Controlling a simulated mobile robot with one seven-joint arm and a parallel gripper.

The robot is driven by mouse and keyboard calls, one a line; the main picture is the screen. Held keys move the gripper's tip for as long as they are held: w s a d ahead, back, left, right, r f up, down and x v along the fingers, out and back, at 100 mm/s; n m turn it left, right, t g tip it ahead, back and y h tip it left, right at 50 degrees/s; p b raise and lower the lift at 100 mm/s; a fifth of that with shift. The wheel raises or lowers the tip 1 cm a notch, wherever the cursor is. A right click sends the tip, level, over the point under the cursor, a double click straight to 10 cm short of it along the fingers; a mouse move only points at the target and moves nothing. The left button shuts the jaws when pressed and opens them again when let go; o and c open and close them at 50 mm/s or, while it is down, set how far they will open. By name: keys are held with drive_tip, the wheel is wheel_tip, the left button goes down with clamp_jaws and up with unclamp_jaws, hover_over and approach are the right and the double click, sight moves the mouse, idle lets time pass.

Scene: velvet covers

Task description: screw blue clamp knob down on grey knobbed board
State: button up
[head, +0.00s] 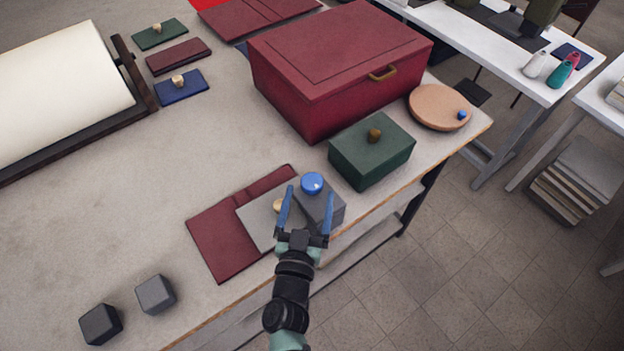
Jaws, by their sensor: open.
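The blue clamp knob (312,183) sits on top of a dark grey block (333,207) near the table's front edge. The grey board (258,225) lies on an open dark red cover (212,235), and its small wooden knob (279,205) shows just left of my gripper. The grey block stands at the board's right end; whether it rests on the board or beside it is hidden. My gripper (306,204) is open, its two blue fingers spread below and to either side of the blue knob. I cannot tell whether the fingers touch anything.
A green box (370,155) with a knob stands right of the block, with a big red chest (335,65) behind. A round wooden disc (438,108) is at the right corner. Two dark cubes (155,294) (100,324) stand at lower left. The left middle of the table is clear.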

sight(309, 192)
drive_tip(key=shift+w+d, duration=0.2)
drive_tip(key=shift+w, duration=0.9)
drive_tip(key=shift+w+d, duration=0.15)
drive_tip(key=shift+w, duration=0.9)
drive_tip(key=c, duration=1.4)
drive_tip(key=shift+o, duration=0.2)
